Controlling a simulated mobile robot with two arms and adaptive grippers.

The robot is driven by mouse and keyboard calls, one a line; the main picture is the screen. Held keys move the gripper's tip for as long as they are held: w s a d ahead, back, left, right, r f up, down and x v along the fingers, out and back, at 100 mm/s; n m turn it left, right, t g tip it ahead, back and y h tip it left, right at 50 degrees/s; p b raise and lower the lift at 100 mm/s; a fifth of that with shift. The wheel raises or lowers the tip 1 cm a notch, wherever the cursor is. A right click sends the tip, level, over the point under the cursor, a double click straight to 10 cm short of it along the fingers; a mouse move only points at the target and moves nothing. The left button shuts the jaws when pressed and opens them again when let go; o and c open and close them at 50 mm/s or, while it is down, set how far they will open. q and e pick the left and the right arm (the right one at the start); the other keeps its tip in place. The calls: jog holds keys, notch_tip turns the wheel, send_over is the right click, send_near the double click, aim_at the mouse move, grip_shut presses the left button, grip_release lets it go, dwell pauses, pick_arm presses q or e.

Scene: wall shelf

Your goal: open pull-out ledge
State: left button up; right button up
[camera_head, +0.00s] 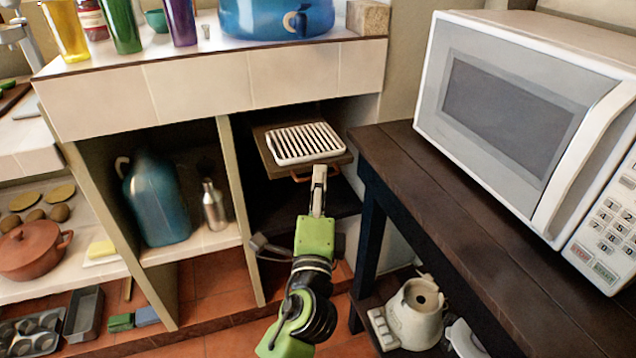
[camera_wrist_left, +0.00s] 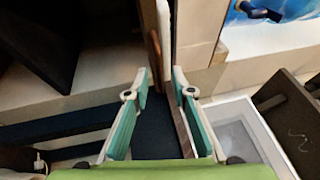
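The pull-out ledge (camera_head: 263,145) is a brown board in the upper right compartment under the counter. A white slatted rack (camera_head: 305,143) lies on it. A copper-coloured handle (camera_head: 300,178) is on its front edge, partly hidden by my gripper. My left gripper (camera_head: 319,172) is at the ledge's front, by the handle's right part. In the left wrist view, its two fingers (camera_wrist_left: 160,78) are apart, with the copper handle (camera_wrist_left: 153,45) just beyond the gap between the tips. Whether they touch the handle I cannot tell. My right gripper is not in view.
A dark wooden table (camera_head: 430,190) with a white microwave (camera_head: 510,95) stands close on the right. A blue jug (camera_head: 157,200) and a metal bottle (camera_head: 213,205) stand in the left compartment. A blue pot (camera_head: 270,18) and cups are on the counter above.

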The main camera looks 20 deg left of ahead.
pick_arm(q)
jog(key=shift+w, duration=0.1)
jog(key=v, duration=1.2)
jog(key=shift+f, duration=0.1)
